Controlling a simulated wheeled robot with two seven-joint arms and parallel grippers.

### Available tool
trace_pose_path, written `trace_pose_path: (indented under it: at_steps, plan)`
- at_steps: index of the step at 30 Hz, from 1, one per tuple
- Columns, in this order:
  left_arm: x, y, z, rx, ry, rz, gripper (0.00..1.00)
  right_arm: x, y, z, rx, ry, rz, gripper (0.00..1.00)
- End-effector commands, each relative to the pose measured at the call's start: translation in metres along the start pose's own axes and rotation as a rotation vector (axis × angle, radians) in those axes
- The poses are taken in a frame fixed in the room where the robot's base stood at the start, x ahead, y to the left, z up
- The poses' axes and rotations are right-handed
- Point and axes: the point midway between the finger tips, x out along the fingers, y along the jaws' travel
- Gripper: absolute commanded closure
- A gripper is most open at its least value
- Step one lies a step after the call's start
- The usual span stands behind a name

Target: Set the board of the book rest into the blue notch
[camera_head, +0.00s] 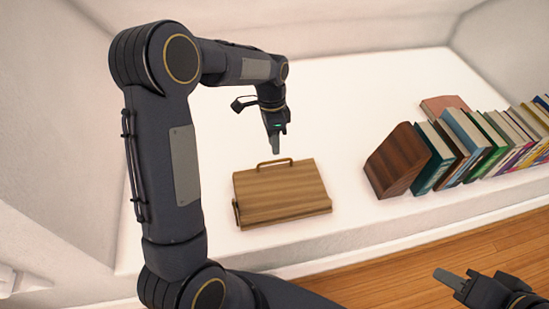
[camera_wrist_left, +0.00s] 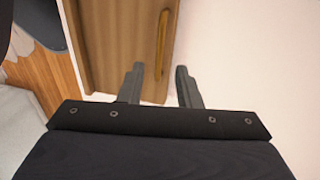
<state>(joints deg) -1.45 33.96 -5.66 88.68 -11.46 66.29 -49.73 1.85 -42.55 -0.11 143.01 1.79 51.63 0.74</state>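The book rest's wooden board (camera_head: 280,193) lies low on the white surface, with a ledge along its front edge. A brass loop (camera_head: 275,163) stands at its back edge, and a small brass part (camera_head: 237,212) shows at its left side. My left gripper (camera_head: 275,145) points down above and just behind the loop. In the left wrist view its two fingers (camera_wrist_left: 160,68) are apart and empty, with the brass bar (camera_wrist_left: 163,45) beyond the gap and the board (camera_wrist_left: 112,45) to the left. My right gripper (camera_head: 453,273) is at the lower right, away from the board; its opening is unclear. No blue notch is visible.
A dark wooden bookend (camera_head: 397,160) and a row of books (camera_head: 465,138) stand to the right. The white surface (camera_head: 345,110) is clear behind the board. Its front edge drops to a wooden floor (camera_head: 390,270).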

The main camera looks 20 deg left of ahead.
Motion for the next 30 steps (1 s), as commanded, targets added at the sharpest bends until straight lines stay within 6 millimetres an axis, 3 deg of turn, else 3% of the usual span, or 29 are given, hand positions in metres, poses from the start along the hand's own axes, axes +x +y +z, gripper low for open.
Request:
trace_pose_path:
  at_steps: [1, 7, 19, 27, 30]
  plan:
    - [0.014, 0.000, 0.000, 0.000, -0.003, 0.003, 0.69, 0.006, 0.003, 0.003, 0.000, 0.000, 0.000, 0.64]
    - [0.040, 0.000, 0.001, -0.001, -0.001, 0.002, 0.69, 0.014, 0.006, 0.007, 0.000, 0.000, 0.000, 0.64]
    - [0.049, 0.000, 0.000, -0.002, 0.001, 0.000, 0.69, 0.015, 0.007, 0.008, 0.000, 0.000, 0.000, 0.64]
    - [0.049, 0.000, 0.000, -0.002, 0.001, 0.000, 1.00, 0.015, 0.007, 0.008, 0.000, 0.000, 0.000, 0.64]
    - [0.049, 0.000, 0.000, -0.002, 0.001, 0.000, 1.00, 0.015, 0.007, 0.008, 0.000, 0.000, 0.000, 0.64]
